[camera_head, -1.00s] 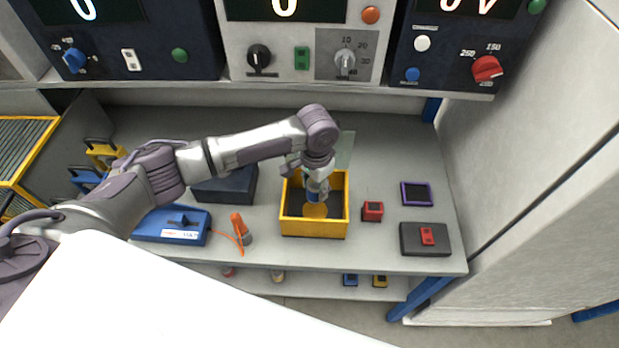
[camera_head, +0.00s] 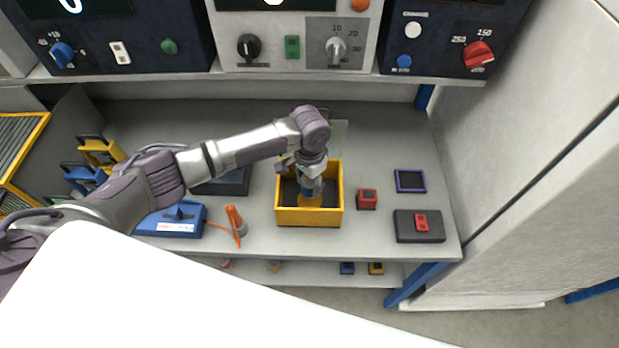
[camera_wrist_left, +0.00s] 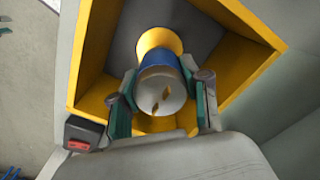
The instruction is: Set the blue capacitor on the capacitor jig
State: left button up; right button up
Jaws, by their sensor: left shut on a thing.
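The blue capacitor (camera_head: 306,191) is inside the yellow box (camera_head: 308,218). In the left wrist view the capacitor (camera_wrist_left: 158,58) shows a blue body and a silver end with two small brass terminals facing the camera. My left gripper (camera_wrist_left: 163,98) is shut on it, one finger on each side. In the head view the gripper (camera_head: 309,186) points down into the box. A yellow round part (camera_wrist_left: 160,40) shows beyond the capacitor; I cannot tell whether the two touch. I cannot tell for sure which thing is the capacitor jig. My right gripper is not in view.
Right of the box are a red block (camera_head: 367,199), a purple-framed square (camera_head: 410,180) and a dark pad (camera_head: 408,229) with a red piece. Left are a blue device (camera_head: 170,220) and an orange tool (camera_head: 236,221). The box walls surround the gripper. Instrument panels overhang the back.

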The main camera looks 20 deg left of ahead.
aim_at(310, 191)
pick_arm(q)
jog(key=shift+f+b, duration=0.85)
jog(key=shift+f, duration=1.15)
jog(key=o, duration=1.3)
